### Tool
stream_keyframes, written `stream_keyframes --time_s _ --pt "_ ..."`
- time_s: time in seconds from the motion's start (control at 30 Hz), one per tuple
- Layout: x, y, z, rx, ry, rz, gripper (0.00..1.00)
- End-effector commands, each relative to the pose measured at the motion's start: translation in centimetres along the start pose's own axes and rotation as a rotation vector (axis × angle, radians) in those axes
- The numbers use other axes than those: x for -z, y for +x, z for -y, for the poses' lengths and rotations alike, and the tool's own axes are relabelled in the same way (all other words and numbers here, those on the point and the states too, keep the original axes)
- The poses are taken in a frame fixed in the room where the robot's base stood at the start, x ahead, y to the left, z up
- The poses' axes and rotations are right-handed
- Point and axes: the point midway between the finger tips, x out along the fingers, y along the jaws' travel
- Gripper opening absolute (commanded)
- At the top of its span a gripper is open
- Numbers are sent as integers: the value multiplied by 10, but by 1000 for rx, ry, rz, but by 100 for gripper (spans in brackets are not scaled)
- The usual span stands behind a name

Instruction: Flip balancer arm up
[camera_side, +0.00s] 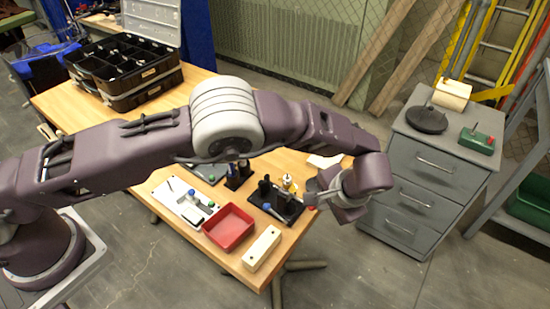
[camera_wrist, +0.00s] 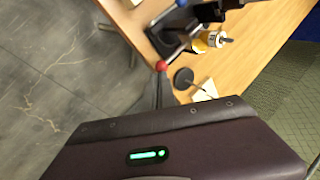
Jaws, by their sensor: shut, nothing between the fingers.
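I cannot tell for certain which part is the balancer arm. A small red ball (camera_wrist: 161,66) sits close in front of my gripper (camera_wrist: 161,95) in the wrist view. It also shows beside the gripper in the side view (camera_side: 312,208). Whether they touch is unclear. My gripper is shut and empty, above the right edge of the table. A black base (camera_side: 288,208) with a blue knob (camera_side: 267,206) stands just left of the gripper; part of it shows in the wrist view (camera_wrist: 165,38). The arm hides some of this area.
A yellow and white bottle (camera_side: 288,184) stands close by. A red tray (camera_side: 247,221), a cream block (camera_side: 262,248) and a white board (camera_side: 172,196) lie on the wooden table (camera_side: 70,105). Black cases (camera_side: 125,70) stand at the back. A grey cabinet (camera_side: 415,165) is at right.

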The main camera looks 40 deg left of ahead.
Motion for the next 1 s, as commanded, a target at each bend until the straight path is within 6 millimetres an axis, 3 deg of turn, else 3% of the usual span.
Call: stream_keyframes --time_s 0.77,0.87,1.0 --pt "1 7 -5 1 1 -1 0" --pt "1 1 -5 0 1 -2 0" --pt "1 -24 -5 -1 0 -4 0"
